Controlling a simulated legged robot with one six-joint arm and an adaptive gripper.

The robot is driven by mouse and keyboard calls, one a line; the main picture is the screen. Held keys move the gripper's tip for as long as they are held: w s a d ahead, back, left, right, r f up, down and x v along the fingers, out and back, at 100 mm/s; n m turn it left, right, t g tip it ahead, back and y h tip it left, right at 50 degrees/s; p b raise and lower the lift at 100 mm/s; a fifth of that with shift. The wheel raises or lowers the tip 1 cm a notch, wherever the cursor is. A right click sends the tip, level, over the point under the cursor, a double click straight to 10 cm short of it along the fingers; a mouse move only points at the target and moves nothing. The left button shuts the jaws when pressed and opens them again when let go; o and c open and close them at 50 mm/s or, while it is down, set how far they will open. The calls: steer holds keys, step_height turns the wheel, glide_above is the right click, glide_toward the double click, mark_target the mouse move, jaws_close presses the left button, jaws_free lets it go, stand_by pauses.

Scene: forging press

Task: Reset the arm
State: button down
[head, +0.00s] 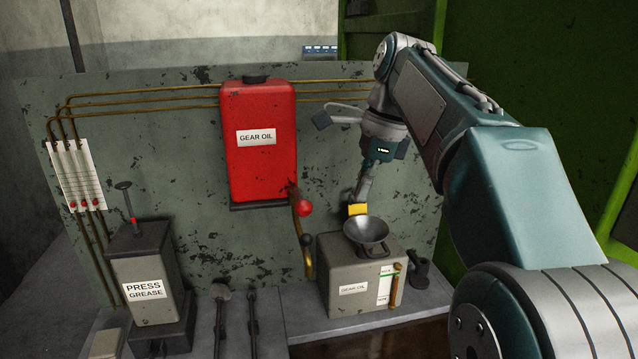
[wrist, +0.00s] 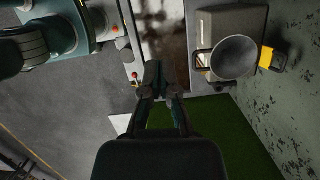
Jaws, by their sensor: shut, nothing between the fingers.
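My gripper (head: 361,192) points down in the head view, with its fingers together and nothing between them. It appears above the metal funnel (head: 372,231) on the grey gear oil box (head: 340,290). In the wrist view, the closed fingertips (wrist: 156,72) are seen from behind, and the funnel (wrist: 235,57) lies to their right, apart from them. A yellow piece (head: 357,209) shows behind the funnel, just below my fingertips in the head view. My arm is bent, with its elbow high.
A red gear oil tank (head: 260,165) hangs on the panel, with pipes and a red-knobbed lever (head: 305,208) below it. A press grease box (head: 145,275) stands at left. A green machine frame (head: 545,85) rises at right. Grey floor shows in the wrist view (wrist: 60,115).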

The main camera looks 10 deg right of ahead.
steer(key=s+a+f+n+t+h, duration=0.2)
steer(key=s+f+n+t, duration=0.3)
steer(key=s+f+n, duration=1.4)
steer(key=shift+s+a+h, duration=0.15)
steer(key=shift+s+h, duration=0.05)
steer(key=shift+h, duration=0.2)
